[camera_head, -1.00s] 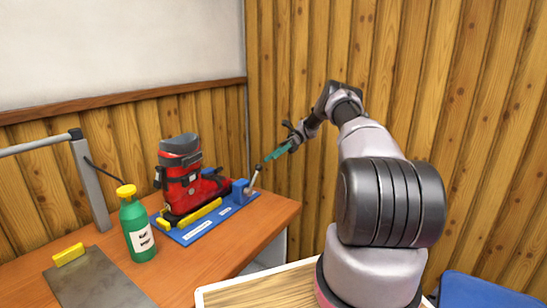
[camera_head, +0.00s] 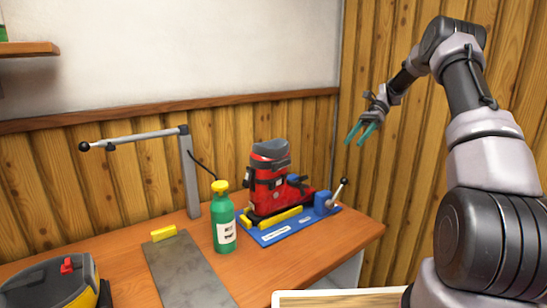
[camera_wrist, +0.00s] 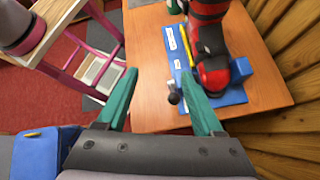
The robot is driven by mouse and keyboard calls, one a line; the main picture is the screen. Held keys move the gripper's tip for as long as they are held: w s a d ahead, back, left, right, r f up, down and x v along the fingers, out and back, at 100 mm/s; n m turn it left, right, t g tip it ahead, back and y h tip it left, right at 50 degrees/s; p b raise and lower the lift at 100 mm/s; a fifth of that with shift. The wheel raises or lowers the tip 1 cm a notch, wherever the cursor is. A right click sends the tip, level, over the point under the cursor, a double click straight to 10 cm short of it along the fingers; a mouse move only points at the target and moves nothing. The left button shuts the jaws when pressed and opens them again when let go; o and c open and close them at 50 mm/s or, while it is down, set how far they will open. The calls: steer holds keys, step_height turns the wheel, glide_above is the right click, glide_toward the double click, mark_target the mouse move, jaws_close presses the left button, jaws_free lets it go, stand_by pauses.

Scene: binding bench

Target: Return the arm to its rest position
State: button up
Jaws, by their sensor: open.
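My gripper (camera_head: 361,133) is open and empty, raised above the right end of the bench (camera_head: 350,238) in the head view. Its two green fingers (camera_wrist: 160,100) stand apart in the wrist view, with nothing between them held. Below it a red and black ski boot (camera_head: 270,180) stands upright in a blue fixture (camera_head: 280,229) with yellow bars. A lever with a dark knob (camera_head: 338,190) rises at the fixture's right end, apart from my fingers. The boot (camera_wrist: 208,45) and the knob (camera_wrist: 174,98) also show in the wrist view.
A green bottle (camera_head: 223,230) with a yellow cap stands left of the fixture. A grey plate (camera_head: 190,270), a metal post with an arm (camera_head: 188,170) and a grey-yellow device (camera_head: 50,285) are farther left. A wooden wall (camera_head: 375,60) stands close behind my arm.

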steer(key=s+a+r+n+t+h, duration=0.2)
steer(key=s+r+n+t, duration=0.1)
steer(key=s+r, duration=0.45)
steer(key=s+a+r+n+t+h, duration=0.2)
steer(key=s+a+r+h, duration=0.1)
steer(key=s+r, duration=0.45)
steer(key=s+r+n+t+h, duration=0.1)
steer(key=s+r+n+t, duration=0.2)
steer(key=s, duration=1.6)
steer(key=n+t, duration=0.2)
steer(key=t, duration=0.2)
steer(key=shift+s+d+t+h, duration=0.2)
steer(key=shift+s+t+h, duration=0.1)
steer(key=shift+s+t, duration=0.1)
